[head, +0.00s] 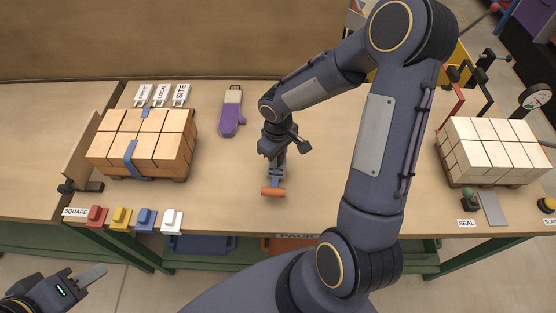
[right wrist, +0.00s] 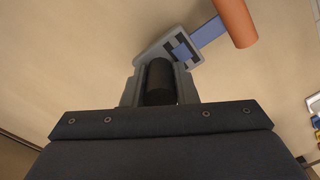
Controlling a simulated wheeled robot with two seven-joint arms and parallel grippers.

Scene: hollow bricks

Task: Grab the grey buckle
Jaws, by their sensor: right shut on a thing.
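The grey buckle (right wrist: 176,48) is a small angular grey piece with dark slots, seen at the jaws in the right wrist view. A blue bar (right wrist: 208,32) runs from it to an orange cylinder (right wrist: 236,20). My right gripper (right wrist: 160,85) is shut on it, with a black round part between the fingers. In the head view, my right gripper (head: 274,168) is over the middle of the table, with the orange cylinder (head: 273,191) below it. The buckle is small there, and its gap to the table is unclear. My left gripper (head: 88,279) is at the lower left, its opening unclear.
A strapped brick stack (head: 118,150) stands at left and another stack (head: 490,150) at right. Coloured blocks line the front left edge, including a red one (head: 96,216). The table (head: 330,205) around my right gripper is mostly clear.

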